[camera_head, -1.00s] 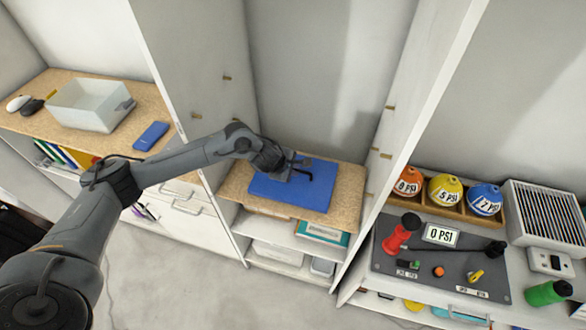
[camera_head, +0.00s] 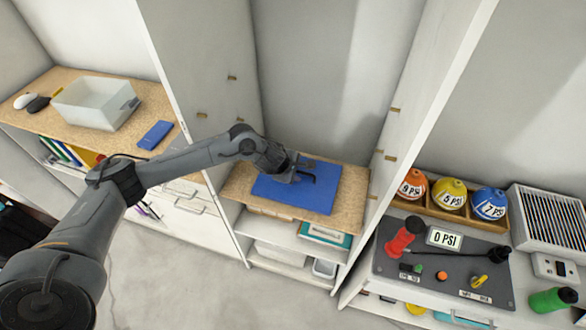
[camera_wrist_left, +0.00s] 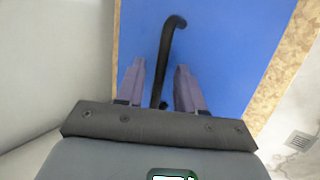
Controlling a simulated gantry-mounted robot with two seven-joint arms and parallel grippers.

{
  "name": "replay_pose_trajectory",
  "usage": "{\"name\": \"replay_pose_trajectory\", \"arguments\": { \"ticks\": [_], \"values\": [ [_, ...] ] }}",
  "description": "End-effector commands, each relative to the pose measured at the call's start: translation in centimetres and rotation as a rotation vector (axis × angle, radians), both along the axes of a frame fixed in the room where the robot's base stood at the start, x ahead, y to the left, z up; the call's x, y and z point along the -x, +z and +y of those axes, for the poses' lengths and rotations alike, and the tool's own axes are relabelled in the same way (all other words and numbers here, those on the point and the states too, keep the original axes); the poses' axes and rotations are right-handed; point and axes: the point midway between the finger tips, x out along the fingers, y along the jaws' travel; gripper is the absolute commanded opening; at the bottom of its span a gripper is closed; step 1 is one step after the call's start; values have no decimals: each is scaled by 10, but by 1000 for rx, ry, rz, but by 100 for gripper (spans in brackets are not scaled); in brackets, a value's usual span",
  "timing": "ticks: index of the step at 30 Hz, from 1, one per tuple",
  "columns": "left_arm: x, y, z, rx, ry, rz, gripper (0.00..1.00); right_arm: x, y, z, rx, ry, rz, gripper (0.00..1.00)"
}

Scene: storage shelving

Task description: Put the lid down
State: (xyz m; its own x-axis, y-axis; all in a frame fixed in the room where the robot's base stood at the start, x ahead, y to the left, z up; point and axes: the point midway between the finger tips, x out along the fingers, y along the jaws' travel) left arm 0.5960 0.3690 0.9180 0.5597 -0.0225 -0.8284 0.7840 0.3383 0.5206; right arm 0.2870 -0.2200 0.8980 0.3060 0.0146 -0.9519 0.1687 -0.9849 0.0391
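The lid (camera_head: 318,197) is a flat blue panel with a black bar handle. It lies on a cork-topped shelf (camera_head: 347,205) in the middle bay and looks flat. My left gripper (camera_head: 303,172) is low over the lid at its handle. In the left wrist view, the fingers of the left gripper (camera_wrist_left: 160,78) are spread, with a gap on both sides of the black handle (camera_wrist_left: 166,50) between them. The blue lid (camera_wrist_left: 220,50) fills most of the background there. My right gripper is not in view.
Tall white partitions (camera_head: 435,90) stand on both sides of the bay. On the left counter are a grey bin (camera_head: 97,112) and a small blue box (camera_head: 156,134). On the right are a gauge panel (camera_head: 445,270), coloured balls and a vent box (camera_head: 548,228).

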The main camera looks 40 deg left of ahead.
Motion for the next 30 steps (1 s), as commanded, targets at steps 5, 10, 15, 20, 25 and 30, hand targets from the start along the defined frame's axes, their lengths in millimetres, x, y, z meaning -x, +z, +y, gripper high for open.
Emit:
{"name": "replay_pose_trajectory", "arguments": {
  "ticks": [5, 10, 15, 20, 25, 30],
  "values": [
    [5, 12, 0, -1, -2, -2, 37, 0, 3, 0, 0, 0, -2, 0],
    [22, 35, 1, -2, -2, -3, 37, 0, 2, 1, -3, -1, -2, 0],
    [40, 62, 2, -3, -2, -4, 37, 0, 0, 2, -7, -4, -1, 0],
    [54, 83, 3, -1, -2, -3, 37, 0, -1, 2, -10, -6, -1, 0],
    [63, 95, 0, 5, 3, -2, 37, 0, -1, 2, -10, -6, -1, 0],
    [66, 86, -35, 122, 84, -25, 37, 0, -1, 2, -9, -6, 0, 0]
  ]
}}
